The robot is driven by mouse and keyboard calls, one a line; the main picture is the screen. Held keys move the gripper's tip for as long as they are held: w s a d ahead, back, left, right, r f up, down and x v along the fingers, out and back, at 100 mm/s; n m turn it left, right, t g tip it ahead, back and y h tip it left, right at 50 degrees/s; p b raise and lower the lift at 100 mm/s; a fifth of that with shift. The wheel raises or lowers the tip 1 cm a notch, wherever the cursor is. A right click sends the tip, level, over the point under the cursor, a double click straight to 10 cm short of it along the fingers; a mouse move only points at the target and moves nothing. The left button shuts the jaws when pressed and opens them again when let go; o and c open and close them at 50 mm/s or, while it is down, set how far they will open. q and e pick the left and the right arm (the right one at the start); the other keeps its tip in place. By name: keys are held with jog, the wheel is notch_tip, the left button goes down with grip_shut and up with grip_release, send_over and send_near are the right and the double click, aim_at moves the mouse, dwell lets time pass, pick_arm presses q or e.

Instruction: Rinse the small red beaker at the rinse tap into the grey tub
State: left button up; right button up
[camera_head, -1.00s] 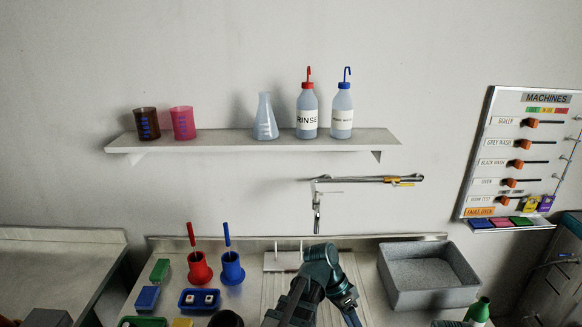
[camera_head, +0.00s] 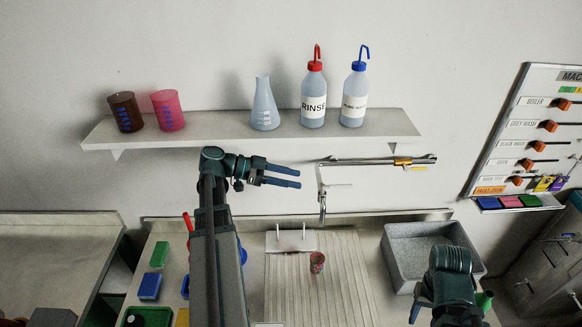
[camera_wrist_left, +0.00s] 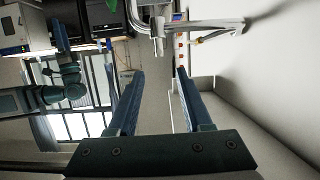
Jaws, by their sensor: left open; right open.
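The small red beaker (camera_head: 317,262) stands on the ribbed draining board (camera_head: 340,290), below the rinse tap (camera_head: 321,200). The grey tub (camera_head: 398,262) is to the right of the board. My left gripper (camera_head: 298,178) is open and empty, raised in front of the wall to the left of the tap and pointing right. In the left wrist view its two fingers (camera_wrist_left: 158,80) are apart with nothing between them, and the tap's metal pipe (camera_wrist_left: 205,25) is beyond them. My right gripper (camera_head: 424,306) is open at the lower right, in front of the tub; its fingertips are partly hidden.
A wall shelf (camera_head: 235,128) above holds brown and pink beakers, a flask and two wash bottles. A horizontal metal arm (camera_head: 375,161) with a brass part runs right from the tap. A white stand (camera_head: 291,240) is behind the beaker. Blue and green blocks lie left of my left arm.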

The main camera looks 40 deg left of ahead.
aim_at(336, 187)
pick_arm(q)
jog(key=b+x, duration=0.4)
jog(key=x, duration=0.9)
jog(key=shift+w+d+f, duration=0.1)
jog(key=shift+w+d, duration=0.1)
jog(key=shift+d, duration=0.1)
grip_shut()
jog(key=shift+m+g+h, duration=0.6)
jog(key=shift+m+g, duration=0.3)
jog(key=shift+g, duration=0.1)
jog(key=shift+s+d+m+g+h, duration=0.25)
jog(key=shift+s+m+g+h, duration=0.25)
jog(key=shift+m+g, duration=0.35)
